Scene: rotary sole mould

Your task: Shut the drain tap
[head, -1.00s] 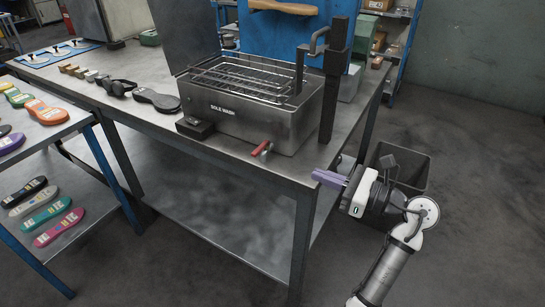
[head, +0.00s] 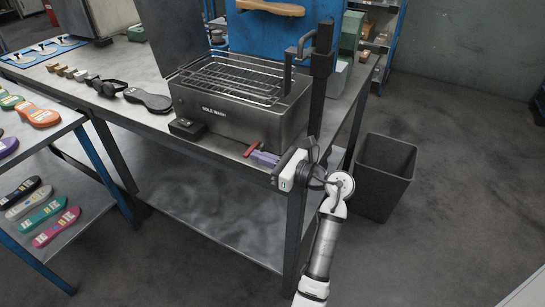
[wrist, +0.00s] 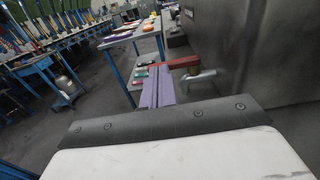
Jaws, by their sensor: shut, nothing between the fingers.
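The drain tap has a red lever (head: 252,149) low on the front of the metal SOLE WASH tank (head: 225,117), near its right corner. In the wrist view the red lever (wrist: 184,63) lies roughly level, pointing left from the stem, above a metal spout (wrist: 203,80). My gripper (head: 264,158) has its purple fingers shut and empty, close beside the lever on its right. In the wrist view the closed fingers (wrist: 159,86) reach up to the lever's left part; I cannot tell if they touch it.
The tank stands on a metal workbench (head: 215,146), with a black box (head: 187,128) in front. A dark upright post (head: 320,80) rises at the tank's right. A dark bin (head: 385,178) stands on the floor right of the bench. Coloured soles lie on the left rack.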

